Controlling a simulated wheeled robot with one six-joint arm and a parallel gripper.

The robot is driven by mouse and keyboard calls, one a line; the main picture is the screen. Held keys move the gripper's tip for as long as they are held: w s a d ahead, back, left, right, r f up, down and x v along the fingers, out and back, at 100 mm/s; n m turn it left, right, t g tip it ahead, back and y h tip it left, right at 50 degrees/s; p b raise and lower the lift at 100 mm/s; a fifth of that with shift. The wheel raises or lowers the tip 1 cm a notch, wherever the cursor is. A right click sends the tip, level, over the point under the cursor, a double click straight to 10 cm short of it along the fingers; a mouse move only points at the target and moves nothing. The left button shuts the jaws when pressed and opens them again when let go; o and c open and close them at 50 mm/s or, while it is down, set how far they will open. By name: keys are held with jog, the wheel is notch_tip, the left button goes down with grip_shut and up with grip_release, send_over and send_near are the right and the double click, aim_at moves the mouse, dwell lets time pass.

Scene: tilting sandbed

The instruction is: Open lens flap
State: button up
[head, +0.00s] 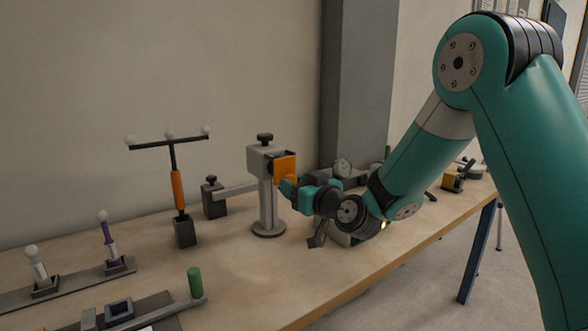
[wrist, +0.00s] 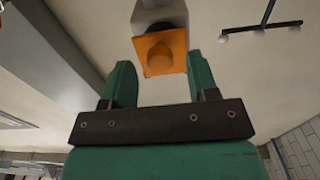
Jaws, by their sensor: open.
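The lens flap (head: 284,167) is an orange square plate on the front of a grey camera-like head (head: 262,154) on a post with a round foot. In the wrist view the orange flap (wrist: 178,42) has a round raised knob or disc in its middle and covers the grey head's (wrist: 158,13) near face. My gripper (wrist: 160,66) has its two green fingers spread, one on each side, with the flap ahead between their tips. In the head view my gripper (head: 288,187) is close to the flap's lower edge. I cannot tell whether a finger touches it.
A stand with an orange grip and a crossbar of white balls (head: 178,190) is left of the post. The wooden table (head: 245,275) is clear before the post.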

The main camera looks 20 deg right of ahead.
aim_at(288, 172)
jog(key=shift+x, duration=1.1)
grip_shut()
jog(key=shift+p, duration=0.3)
jog(key=shift+r, duration=0.1)
